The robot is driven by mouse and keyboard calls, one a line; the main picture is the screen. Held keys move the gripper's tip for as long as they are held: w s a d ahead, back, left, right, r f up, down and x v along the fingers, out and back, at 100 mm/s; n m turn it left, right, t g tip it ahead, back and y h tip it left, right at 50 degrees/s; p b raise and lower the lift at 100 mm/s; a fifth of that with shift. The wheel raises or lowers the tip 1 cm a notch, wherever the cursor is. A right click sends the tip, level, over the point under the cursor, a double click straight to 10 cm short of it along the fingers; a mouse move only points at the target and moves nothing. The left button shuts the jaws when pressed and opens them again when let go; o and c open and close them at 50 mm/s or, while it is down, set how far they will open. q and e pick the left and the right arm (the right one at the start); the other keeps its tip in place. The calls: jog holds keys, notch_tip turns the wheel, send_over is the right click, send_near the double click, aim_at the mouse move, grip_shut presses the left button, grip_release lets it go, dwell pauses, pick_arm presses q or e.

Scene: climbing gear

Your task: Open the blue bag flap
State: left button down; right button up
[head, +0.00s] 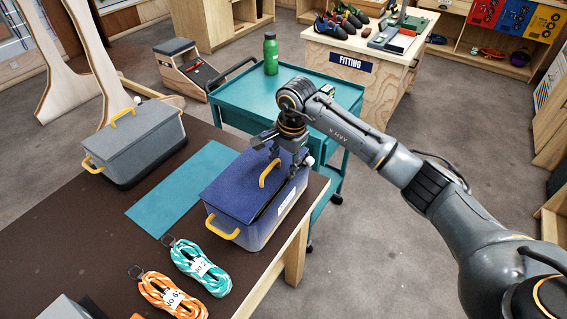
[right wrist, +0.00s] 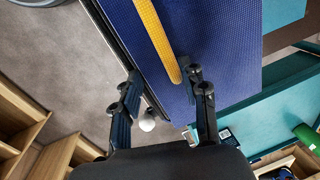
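The blue bag (head: 228,188) stands on the dark table's right end, with its flap lying closed on top. A yellow strap handle (head: 269,173) crosses the flap, and another yellow handle (head: 222,228) is on its front left side. My right gripper (head: 284,152) is over the bag's far right edge, fingers pointing down. In the right wrist view, its fingers (right wrist: 162,80) are apart, with the blue flap's edge (right wrist: 165,100) and the strap's end (right wrist: 160,40) showing between them. I cannot tell whether they touch the flap. My left gripper is not in view.
A grey bag (head: 135,140) stands at the table's left, beside a teal mat (head: 180,187). Teal rope (head: 200,268) and orange rope (head: 172,297) coils lie in front. A teal cart (head: 235,93) with a green bottle (head: 271,55) stands behind the blue bag.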

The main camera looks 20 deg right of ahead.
jog(key=shift+c, duration=0.9)
jog(key=shift+w+a+r, duration=0.1)
jog(key=shift+w+r, duration=0.1)
jog(key=shift+r, duration=0.3)
jog(key=o, duration=1.2)
jog(key=shift+r, duration=0.1)
jog(key=o, duration=0.6)
jog(key=shift+o, duration=0.2)
jog(key=shift+s+d+r+p, duration=0.25)
jog(key=shift+r+p, duration=0.3)
jog(key=shift+r, duration=0.25)
jog(key=shift+s+d+r+p, duration=0.15)
jog(key=shift+s+r+p, duration=0.1)
jog(key=shift+r+p, duration=0.45)
jog(key=shift+s+d+r+p, duration=0.25)
jog(key=shift+r+p, duration=0.15)
jog(key=shift+r, duration=0.55)
